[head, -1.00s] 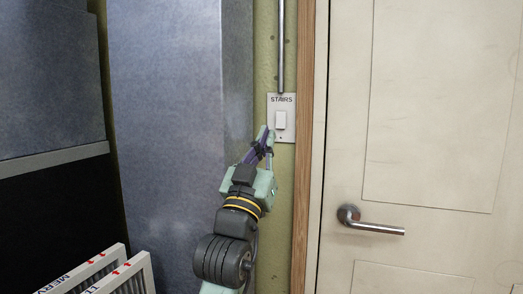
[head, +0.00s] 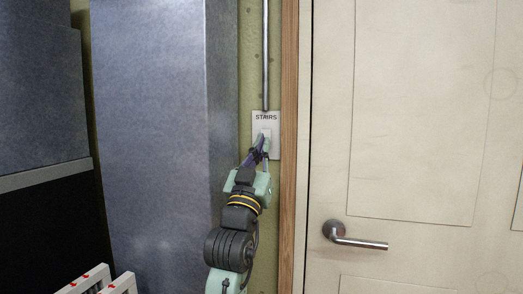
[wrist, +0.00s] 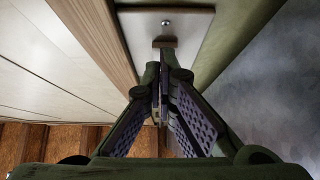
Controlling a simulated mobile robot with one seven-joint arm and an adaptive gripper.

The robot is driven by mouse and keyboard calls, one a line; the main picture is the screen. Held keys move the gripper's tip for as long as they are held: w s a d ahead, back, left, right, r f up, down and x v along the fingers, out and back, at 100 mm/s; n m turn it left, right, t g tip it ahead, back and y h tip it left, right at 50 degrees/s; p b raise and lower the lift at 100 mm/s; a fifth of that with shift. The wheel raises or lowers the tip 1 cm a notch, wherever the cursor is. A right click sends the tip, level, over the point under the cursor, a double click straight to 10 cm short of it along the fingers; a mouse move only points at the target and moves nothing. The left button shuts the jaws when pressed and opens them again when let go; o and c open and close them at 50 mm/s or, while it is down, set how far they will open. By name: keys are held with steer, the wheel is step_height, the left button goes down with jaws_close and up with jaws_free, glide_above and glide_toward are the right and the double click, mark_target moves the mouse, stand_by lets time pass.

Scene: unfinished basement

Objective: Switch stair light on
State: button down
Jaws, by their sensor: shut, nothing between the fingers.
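The stair light switch is a pale wall plate (head: 259,122) marked "STAIRS" with a small white rocker (head: 266,132). In the wrist view the plate (wrist: 190,30) is at the top, with a screw and the edge of the rocker (wrist: 165,43) showing. My gripper (head: 265,146) is shut and empty, its fingertips in front of the lower part of the rocker. In the wrist view the closed fingertips (wrist: 157,72) point at the rocker. The fingers hide its lower part, so I cannot tell whether they touch it or which way it is tipped.
A metal conduit (head: 265,60) runs down to the plate. A wooden door frame (head: 288,180) stands close on the right, beside a pale door with a lever handle (head: 350,237). A large grey metal duct (head: 150,130) is close on the left. White-framed filters (head: 95,281) are at lower left.

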steer(key=shift+w+f, duration=0.15)
steer(key=v, duration=1.2)
